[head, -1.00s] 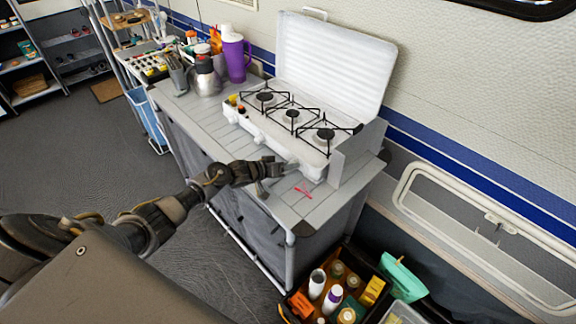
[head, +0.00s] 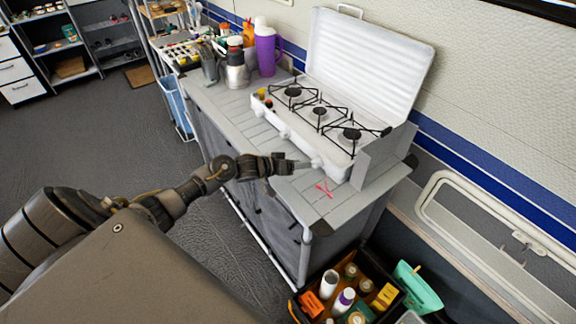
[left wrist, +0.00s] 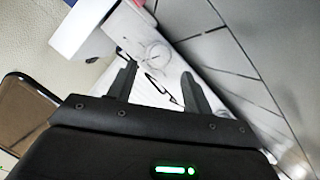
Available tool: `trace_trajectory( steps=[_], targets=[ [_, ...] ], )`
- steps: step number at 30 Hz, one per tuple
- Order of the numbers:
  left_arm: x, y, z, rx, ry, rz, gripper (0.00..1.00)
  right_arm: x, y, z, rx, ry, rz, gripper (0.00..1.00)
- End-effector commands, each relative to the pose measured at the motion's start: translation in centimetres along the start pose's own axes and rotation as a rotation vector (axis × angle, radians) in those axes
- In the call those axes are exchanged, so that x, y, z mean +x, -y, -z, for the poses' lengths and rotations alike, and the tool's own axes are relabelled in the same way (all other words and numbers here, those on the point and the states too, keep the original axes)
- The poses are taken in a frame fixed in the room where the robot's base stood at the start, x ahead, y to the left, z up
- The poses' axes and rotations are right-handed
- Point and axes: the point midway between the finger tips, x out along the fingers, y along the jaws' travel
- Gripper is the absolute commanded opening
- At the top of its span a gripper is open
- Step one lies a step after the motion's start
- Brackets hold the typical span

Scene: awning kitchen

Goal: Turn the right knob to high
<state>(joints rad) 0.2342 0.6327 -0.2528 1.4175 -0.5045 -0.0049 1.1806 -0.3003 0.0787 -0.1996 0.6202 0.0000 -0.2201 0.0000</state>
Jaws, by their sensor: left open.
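The white camping stove (head: 295,124) stands on the grey counter with its lid up and three burners along its top. Its right knob (head: 317,162) is a small white knob low on the front face. My left gripper (head: 303,165) is open, with its fingertips right by this knob. In the left wrist view my two open fingers (left wrist: 158,84) point toward the stove front, where a pale round knob outline (left wrist: 157,53) shows just beyond and between them. I cannot tell whether they touch it. The knob's setting is too small to read. My right gripper is not in view.
The grey counter (head: 232,117) is bare in front of the stove, except for a small red item (head: 325,189). Bottles and a purple jug (head: 267,52) stand at its far end. A crate of bottles (head: 386,319) is on the floor at right.

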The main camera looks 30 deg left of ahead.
Motion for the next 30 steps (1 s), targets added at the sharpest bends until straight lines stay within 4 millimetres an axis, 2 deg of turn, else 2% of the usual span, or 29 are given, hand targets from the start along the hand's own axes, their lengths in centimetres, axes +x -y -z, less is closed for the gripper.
trace_trajectory(
  steps=[3, 10, 30],
  targets=[
    [-2.4, 0.1, -0.2, 0.002, 0.001, 0.001, 0.51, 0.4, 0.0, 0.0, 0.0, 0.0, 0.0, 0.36],
    [-5.0, 0.1, -0.1, 0.0, -0.001, 0.0, 0.51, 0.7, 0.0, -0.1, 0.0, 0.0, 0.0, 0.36],
    [-5.5, 0.0, 0.0, -0.001, -0.001, -0.001, 0.51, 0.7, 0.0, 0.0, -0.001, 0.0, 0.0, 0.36]
  ],
)
